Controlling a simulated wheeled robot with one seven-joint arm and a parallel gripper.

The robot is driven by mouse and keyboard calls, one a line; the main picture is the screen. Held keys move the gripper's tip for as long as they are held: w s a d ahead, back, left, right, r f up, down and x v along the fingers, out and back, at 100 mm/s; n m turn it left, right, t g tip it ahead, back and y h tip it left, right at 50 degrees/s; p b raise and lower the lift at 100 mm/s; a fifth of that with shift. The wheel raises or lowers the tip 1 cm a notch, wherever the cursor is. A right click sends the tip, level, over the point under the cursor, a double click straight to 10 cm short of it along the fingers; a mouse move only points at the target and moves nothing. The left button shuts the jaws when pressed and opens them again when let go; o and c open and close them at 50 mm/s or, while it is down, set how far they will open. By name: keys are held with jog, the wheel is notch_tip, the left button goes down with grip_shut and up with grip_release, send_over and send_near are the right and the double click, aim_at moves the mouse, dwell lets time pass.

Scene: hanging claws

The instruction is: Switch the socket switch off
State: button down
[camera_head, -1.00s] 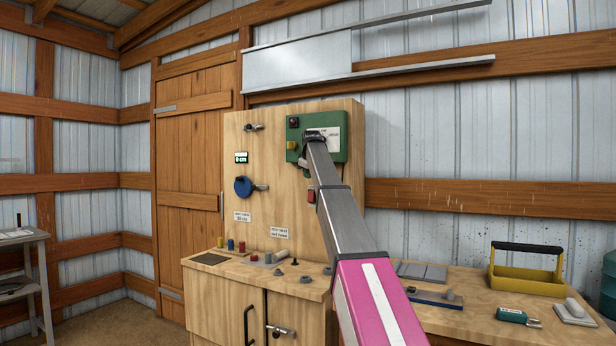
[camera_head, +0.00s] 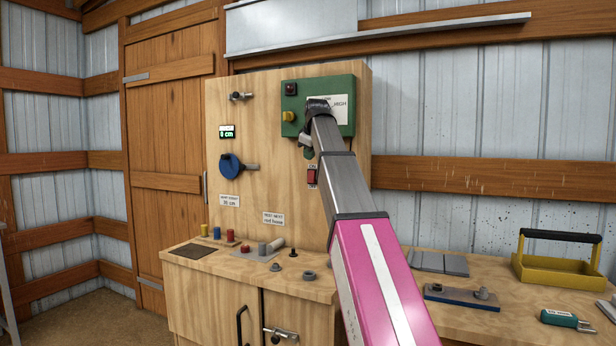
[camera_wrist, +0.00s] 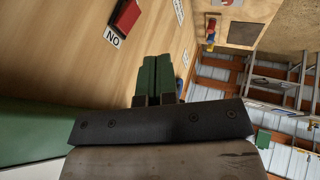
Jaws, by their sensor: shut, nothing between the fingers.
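The socket switch is a red rocker (camera_head: 312,176) on the wooden panel (camera_head: 270,150), below the green box, with an ON label above it and a second label below. It also shows in the wrist view (camera_wrist: 125,16), at the upper left beside the ON label. My gripper (camera_head: 308,153) is in front of the green box's lower edge, just above the switch and apart from it. In the wrist view, its green fingers (camera_wrist: 153,60) are together and empty, to the right of the switch. The switch's tilt is too small to tell.
A blue wheel (camera_head: 230,165) and a metal handle (camera_head: 240,96) stick out of the panel at left. Small parts and a yellow tote (camera_head: 560,270) stand on the bench below.

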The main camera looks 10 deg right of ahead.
send_near(308, 183)
notch_tip(308, 183, down, 4)
jog(key=a, duration=0.2)
jog(key=shift+w+d+f, duration=0.25)
jog(key=shift+w+d, duration=0.25)
jog(key=shift+w, duration=0.3)
jog(key=shift+w+d+f, duration=0.25)
jog(key=shift+w+d, duration=0.2)
jog(key=shift+w, duration=0.4)
